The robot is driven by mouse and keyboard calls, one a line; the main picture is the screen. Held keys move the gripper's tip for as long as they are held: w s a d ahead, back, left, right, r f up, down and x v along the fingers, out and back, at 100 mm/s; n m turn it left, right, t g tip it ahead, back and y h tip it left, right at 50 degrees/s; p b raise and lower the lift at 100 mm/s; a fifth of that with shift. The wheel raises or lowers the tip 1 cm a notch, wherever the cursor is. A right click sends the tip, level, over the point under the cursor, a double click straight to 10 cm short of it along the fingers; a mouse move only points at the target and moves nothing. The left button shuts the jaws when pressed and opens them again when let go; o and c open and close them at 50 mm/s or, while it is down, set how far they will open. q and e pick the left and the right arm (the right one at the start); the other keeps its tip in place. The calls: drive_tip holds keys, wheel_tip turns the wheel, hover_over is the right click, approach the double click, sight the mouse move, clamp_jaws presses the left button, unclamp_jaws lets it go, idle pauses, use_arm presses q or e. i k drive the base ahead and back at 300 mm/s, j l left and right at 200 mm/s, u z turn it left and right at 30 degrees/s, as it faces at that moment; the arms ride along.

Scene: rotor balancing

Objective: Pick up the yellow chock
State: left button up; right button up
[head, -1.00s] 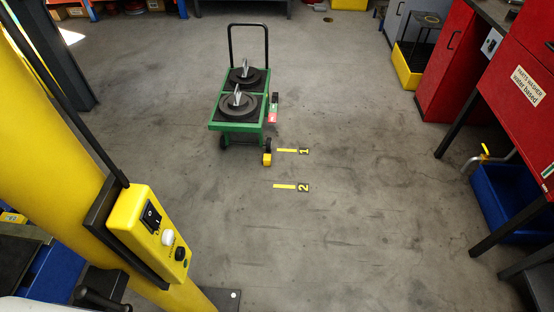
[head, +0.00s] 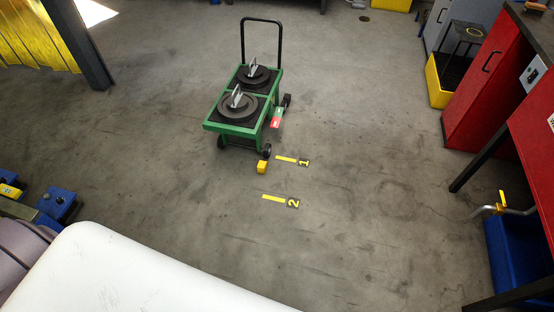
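The yellow chock (head: 262,167) is a small block on the concrete floor in the head view. It lies just in front of the front right wheel of the green cart (head: 232,130); I cannot tell whether it touches the wheel. The cart has a black push handle and carries two dark round rotors (head: 238,107) with metal pieces standing on top. Neither of my grippers shows in the head view.
Yellow floor marks 1 (head: 287,159) and 2 (head: 275,198) lie right of and below the chock. A red cabinet (head: 487,85), a yellow bin (head: 440,85) and a blue tub (head: 515,255) stand at the right. A large white surface fills the bottom left. The middle floor is clear.

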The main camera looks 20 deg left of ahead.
sight(262, 166)
drive_tip(key=i+j+z, duration=0.1)
drive_tip(key=i, duration=0.4)
drive_tip(key=i+j+z, duration=0.1)
drive_tip(key=i+j, duration=0.25)
drive_tip(key=i, duration=0.15)
drive_tip(key=i+j, duration=0.1)
drive_tip(key=j, duration=0.4)
drive_tip(key=i+j+z, duration=0.1)
drive_tip(key=j, duration=0.4)
drive_tip(key=i+j+z, duration=0.1)
drive_tip(key=j, duration=0.4)
drive_tip(key=i, duration=0.05)
